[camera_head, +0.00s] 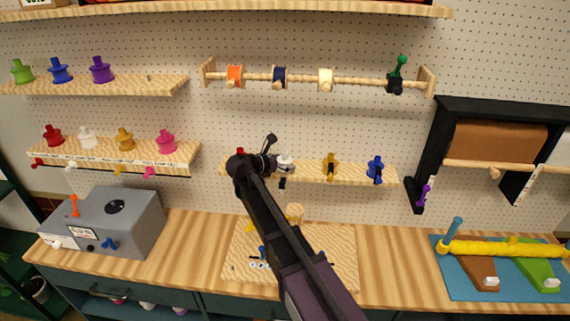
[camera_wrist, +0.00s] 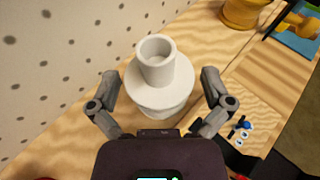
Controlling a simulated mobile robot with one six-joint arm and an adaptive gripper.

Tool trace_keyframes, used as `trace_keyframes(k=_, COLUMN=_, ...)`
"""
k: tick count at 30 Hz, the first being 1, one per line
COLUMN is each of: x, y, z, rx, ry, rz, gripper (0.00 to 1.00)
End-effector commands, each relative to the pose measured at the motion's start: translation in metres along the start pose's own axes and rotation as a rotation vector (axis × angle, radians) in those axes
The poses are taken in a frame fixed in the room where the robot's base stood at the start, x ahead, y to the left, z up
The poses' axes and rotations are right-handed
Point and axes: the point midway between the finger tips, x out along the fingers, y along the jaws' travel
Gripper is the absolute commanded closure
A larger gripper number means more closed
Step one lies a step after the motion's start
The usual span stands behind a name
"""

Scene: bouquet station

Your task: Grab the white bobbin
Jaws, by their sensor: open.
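A white bobbin (camera_wrist: 158,88) with a wide flange and a hollow upright neck stands on the wooden middle shelf in the wrist view. It also shows in the head view (camera_head: 286,161), partly hidden by my gripper. My gripper (camera_wrist: 160,76) is open, with one finger on each side of the bobbin. Gaps show between the fingers and the bobbin, so they look apart from it. In the head view my gripper (camera_head: 277,163) reaches the shelf from the left of the bobbin. Another white bobbin (camera_head: 87,138) stands on the lower left shelf.
On the same shelf, a yellow bobbin (camera_head: 330,166) and a blue one (camera_head: 376,169) stand to the right; a red one (camera_head: 240,152) is mostly hidden by my arm. The pegboard wall (camera_wrist: 60,60) is close behind. A wooden board (camera_head: 340,265) lies on the counter below.

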Motion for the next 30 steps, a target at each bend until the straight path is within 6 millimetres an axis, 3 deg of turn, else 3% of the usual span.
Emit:
trace_keyframes(k=9, x=-0.0002, y=-0.0001, z=0.0, rx=0.0, ry=0.0, rz=0.0, gripper=0.0)
trace_keyframes(k=16, x=-0.0002, y=-0.0001, z=0.0, rx=0.0, ry=0.0, rz=0.0, gripper=0.68)
trace_keyframes(k=30, x=-0.0011, y=-0.0002, z=0.0026, rx=0.0, ry=0.0, rz=-0.001, gripper=0.71)
